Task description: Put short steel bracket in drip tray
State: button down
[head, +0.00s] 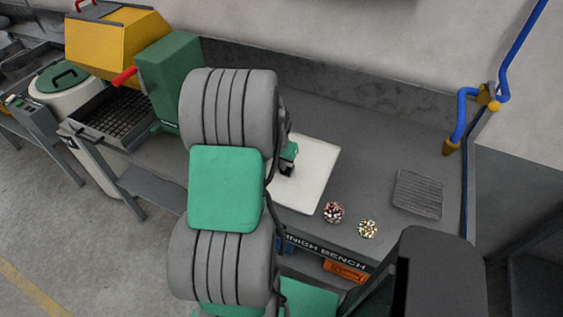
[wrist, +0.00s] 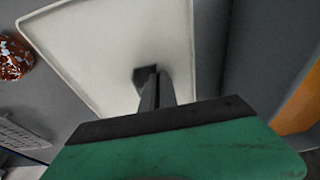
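My gripper (head: 287,168) is over a shallow white tray (head: 318,160) on the grey bench, partly behind my arm in the head view. In the wrist view the white tray (wrist: 95,45) lies below the fingers. The gripper's fingers (wrist: 154,85) look close together, pointing at the tray. A small dark patch (wrist: 143,73) shows at their tips; I cannot tell if it is a held piece or a shadow. I cannot make out the short steel bracket for certain. A grey ribbed tray (head: 417,194) lies at the bench's right; which tray is the drip tray is unclear.
A green machine block (head: 171,78) stands at the left. Blue pipes (head: 461,112) run at the right end. The back of the bench is clear.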

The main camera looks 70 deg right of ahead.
jog(key=shift+f, duration=0.2)
jog(key=c, duration=1.6)
grip_release()
jog(key=shift+c, duration=0.2)
jog(key=shift+r, duration=0.1)
